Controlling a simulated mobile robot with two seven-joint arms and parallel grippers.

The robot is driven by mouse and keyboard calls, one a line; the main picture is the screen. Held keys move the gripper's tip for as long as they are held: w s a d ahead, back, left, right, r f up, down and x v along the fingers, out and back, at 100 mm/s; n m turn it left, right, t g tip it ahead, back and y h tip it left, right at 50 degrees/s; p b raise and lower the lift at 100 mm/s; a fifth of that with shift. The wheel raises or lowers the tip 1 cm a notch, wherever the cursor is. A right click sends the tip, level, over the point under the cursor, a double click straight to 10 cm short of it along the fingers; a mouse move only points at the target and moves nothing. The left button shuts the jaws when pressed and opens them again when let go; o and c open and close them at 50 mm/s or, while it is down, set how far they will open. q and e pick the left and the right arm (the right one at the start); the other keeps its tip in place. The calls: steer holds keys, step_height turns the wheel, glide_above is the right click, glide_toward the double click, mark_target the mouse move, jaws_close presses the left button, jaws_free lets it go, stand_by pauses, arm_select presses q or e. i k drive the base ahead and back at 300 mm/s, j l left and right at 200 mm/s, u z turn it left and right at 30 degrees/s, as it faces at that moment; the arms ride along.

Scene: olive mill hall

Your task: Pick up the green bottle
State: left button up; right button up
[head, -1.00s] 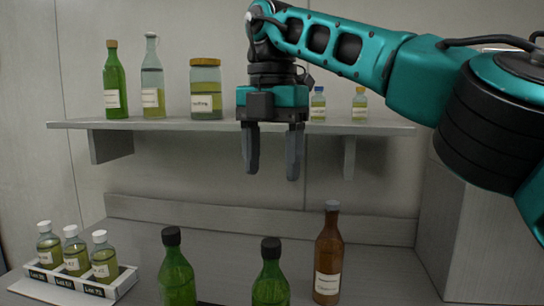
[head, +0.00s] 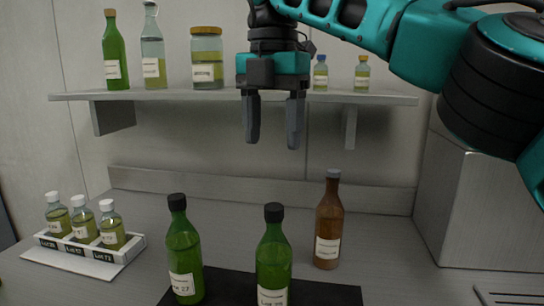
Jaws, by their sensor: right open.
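Two dark green bottles with black caps stand upright on the counter's front part. The left green bottle (head: 184,248) has a label reading "Lot 27" and stands by the left end of a black mat. The right green bottle (head: 273,254) stands at the mat, its label partly cut off by the lower picture edge. Another, brighter green bottle (head: 115,53) with a cork-coloured top stands on the shelf at the upper left. My right gripper (head: 273,124) is open and empty, fingers pointing down, above the counter and apart from every bottle. My left gripper is not in view.
A brown bottle (head: 328,225) stands right of the green ones. A white rack (head: 62,246) with small labelled bottles is at the left. The shelf (head: 180,96) bears a clear bottle (head: 153,50), a jar (head: 206,62) and two small bottles. The black mat (head: 325,293) lies in front.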

mark_target(274, 254)
steer(key=k+j, duration=0.25)
steer(key=k, duration=0.2)
steer(key=k+j, duration=0.2)
steer(key=k, duration=0.25)
